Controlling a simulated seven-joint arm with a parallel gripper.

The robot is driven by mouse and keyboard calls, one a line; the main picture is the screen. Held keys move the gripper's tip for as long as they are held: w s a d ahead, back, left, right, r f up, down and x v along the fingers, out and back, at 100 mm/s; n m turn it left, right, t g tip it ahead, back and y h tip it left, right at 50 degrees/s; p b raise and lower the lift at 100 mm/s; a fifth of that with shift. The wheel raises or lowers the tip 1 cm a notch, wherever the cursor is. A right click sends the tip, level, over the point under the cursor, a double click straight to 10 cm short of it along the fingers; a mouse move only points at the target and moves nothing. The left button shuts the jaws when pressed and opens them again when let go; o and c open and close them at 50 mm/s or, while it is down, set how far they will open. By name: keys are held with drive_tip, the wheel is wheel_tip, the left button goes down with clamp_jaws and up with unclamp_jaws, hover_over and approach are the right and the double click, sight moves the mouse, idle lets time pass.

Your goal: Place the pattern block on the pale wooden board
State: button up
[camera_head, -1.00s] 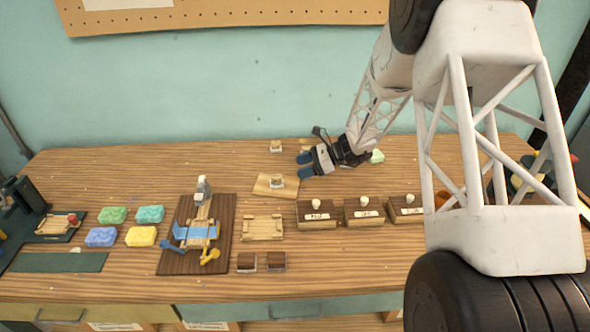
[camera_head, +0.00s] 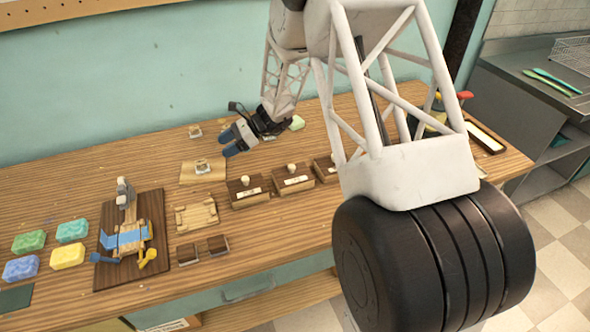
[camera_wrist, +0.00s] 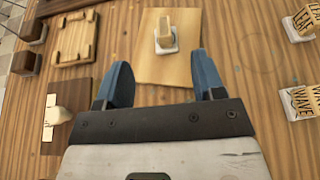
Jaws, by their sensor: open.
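The pale wooden board (camera_head: 189,179) lies flat on the bench left of my gripper (camera_head: 229,143). It also shows in the wrist view (camera_wrist: 180,69). A small pattern block (camera_head: 201,167) with a wooden grip and a white base stands upright on the board. In the wrist view the block (camera_wrist: 165,32) is beyond my fingertips, near the board's far part. My gripper (camera_wrist: 164,72) is open, with its blue fingers apart and nothing between them. The block's pattern face is hidden.
Blocks marked LEAF (camera_wrist: 301,22) and WAVE (camera_wrist: 301,101) stand to the right in the wrist view. Knobbed wooden boxes (camera_head: 292,182) stand in front of my gripper. A slatted tray (camera_head: 196,216) and two brown blocks (camera_head: 217,244) lie nearer the edge. Coloured soaps (camera_head: 67,256) are at left.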

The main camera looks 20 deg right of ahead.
drive_tip(key=s+d+r+n+g+h, duration=0.1)
drive_tip(key=s+r+n+h, duration=0.25)
drive_tip(key=s+r, duration=0.55)
drive_tip(key=s+d+r+n+h, duration=0.1)
drive_tip(key=s+r+n+h, duration=0.35)
drive_tip(key=s, duration=0.75)
drive_tip(key=s+d+r+n+t+h, duration=0.1)
drive_tip(key=s+d+r+n+h, duration=0.1)
drive_tip(key=s, duration=0.6)
drive_tip(key=s+d+r+n+t+h, duration=0.1)
drive_tip(key=s+d+r+n, duration=0.2)
drive_tip(key=s, duration=0.5)
drive_tip(key=s+d+r+n+t+h, duration=0.1)
drive_tip(key=s+d+r+n+h, duration=0.1)
drive_tip(key=s, duration=0.6)
drive_tip(key=d+r+n, duration=0.1)
drive_tip(key=r+n, duration=0.1)
drive_tip(key=shift+n+t+h, duration=0.3)
